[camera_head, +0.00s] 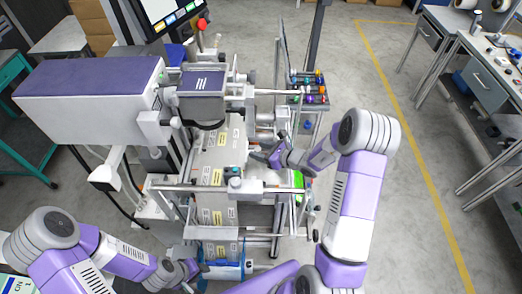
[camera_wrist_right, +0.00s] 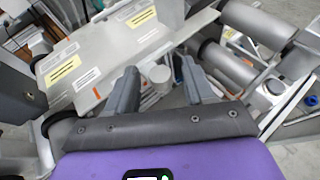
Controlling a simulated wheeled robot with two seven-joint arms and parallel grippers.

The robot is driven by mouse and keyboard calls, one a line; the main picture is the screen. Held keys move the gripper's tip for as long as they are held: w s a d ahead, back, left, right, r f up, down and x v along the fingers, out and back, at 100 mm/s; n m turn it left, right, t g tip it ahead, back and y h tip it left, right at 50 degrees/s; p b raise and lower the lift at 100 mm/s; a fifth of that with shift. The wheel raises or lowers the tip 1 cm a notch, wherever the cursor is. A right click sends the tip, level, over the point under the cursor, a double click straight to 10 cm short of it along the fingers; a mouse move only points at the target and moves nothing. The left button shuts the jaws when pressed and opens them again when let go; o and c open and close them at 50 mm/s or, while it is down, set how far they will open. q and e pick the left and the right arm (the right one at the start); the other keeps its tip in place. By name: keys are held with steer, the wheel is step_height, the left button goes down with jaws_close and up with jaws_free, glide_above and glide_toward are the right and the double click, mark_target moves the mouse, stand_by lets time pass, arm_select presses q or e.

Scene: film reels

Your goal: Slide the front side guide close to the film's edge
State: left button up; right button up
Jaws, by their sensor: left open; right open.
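The film (camera_head: 222,150) runs down the middle of the machine as a pale web with yellow and white labels. In the right wrist view the film (camera_wrist_right: 105,60) crosses the upper left. A small grey round-topped piece (camera_wrist_right: 160,74), which looks like the front side guide, stands beside the film's edge with a gap to it. My right gripper (camera_head: 256,152) is open at the film's right edge; in its wrist view the fingers (camera_wrist_right: 158,66) are on either side of this piece. Contact cannot be told. My left gripper (camera_head: 190,272) is open and low, left of the blue roll.
A crossbar (camera_head: 275,189) with a grey block spans the film in front of my right gripper. Metal rollers (camera_wrist_right: 228,66) stand close to the right fingers.

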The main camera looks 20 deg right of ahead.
jaws_close()
steer(key=shift+w+a+f+b, duration=0.1)
steer(key=shift+w+a+b, duration=0.2)
steer(key=shift+a+b, duration=0.4)
jaws_free()
steer(key=p+v, duration=0.1)
steer(key=v, duration=0.6)
steer(key=shift+s+r, duration=0.2)
steer(key=shift+s, duration=0.1)
steer(key=shift+d, duration=0.1)
